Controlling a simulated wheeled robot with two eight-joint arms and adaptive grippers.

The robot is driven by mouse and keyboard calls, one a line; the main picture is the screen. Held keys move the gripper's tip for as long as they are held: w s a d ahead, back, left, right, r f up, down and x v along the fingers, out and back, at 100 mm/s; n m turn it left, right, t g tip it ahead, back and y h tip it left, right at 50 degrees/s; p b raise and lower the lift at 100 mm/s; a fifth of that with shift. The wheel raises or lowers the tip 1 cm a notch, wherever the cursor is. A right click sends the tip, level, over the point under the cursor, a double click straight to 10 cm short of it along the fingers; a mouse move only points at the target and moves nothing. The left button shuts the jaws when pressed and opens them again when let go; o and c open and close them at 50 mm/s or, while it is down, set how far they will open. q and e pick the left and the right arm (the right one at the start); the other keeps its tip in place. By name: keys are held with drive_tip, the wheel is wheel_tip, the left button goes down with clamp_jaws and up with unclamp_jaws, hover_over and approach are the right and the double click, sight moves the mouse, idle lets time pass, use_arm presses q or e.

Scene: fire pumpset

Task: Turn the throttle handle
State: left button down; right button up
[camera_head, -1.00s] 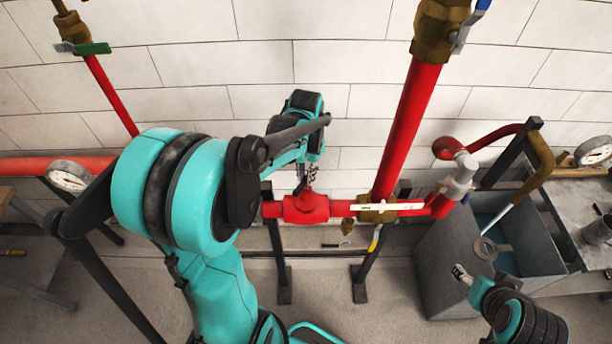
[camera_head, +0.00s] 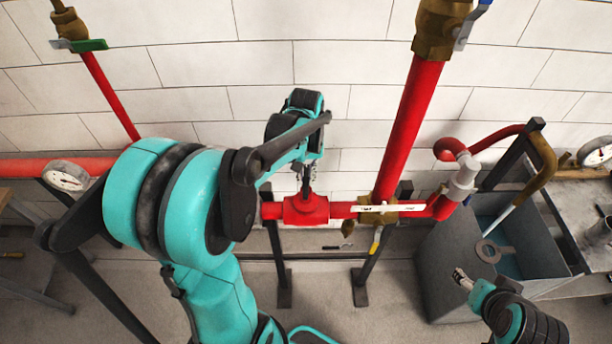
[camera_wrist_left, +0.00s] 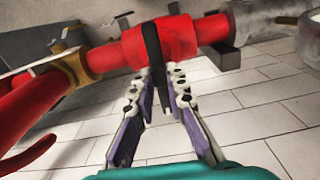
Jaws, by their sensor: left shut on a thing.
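The throttle handle is a black upright bar (camera_wrist_left: 152,50) in the left wrist view, standing against a red pipe fitting. The same red fitting (camera_head: 305,209) shows in the head view, with a thin dark bar (camera_head: 306,181) above it. My left gripper (camera_wrist_left: 162,82) has its two purple-grey fingers on either side of the handle and is shut on it. In the head view my left gripper (camera_head: 305,172) is small and partly hidden by its own wrist. My right gripper (camera_head: 462,277) is at the lower right, away from the pipes, its jaws too small to read.
A red vertical pipe (camera_head: 408,130) meets a brass valve (camera_head: 377,217) right of the fitting. A grey tank (camera_head: 450,265) stands at the right. Gauges (camera_head: 67,176) (camera_head: 594,152) sit at both sides. A tiled wall is close behind; floor shows below the pipe.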

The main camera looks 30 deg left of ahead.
sight(306, 180)
idle(0.3)
use_arm(q)
drive_tip(key=c, duration=1.5)
unclamp_jaws()
drive_tip(key=shift+c, duration=0.2)
drive_tip(key=shift+r, duration=0.1)
wheel_tip(306, 180, up, 12)
drive_tip(key=s+d+f+m+t, duration=0.6)
drive_tip(key=s+d+f+t, duration=0.15)
drive_tip(key=s+d, duration=0.3)
wheel_tip(306, 180, down, 18)
drive_tip(key=b, duration=1.9)
drive_tip(key=shift+w+d+f+b, duration=0.25)
drive_tip(key=shift+w+b, duration=0.05)
drive_tip(key=shift+b, duration=0.05)
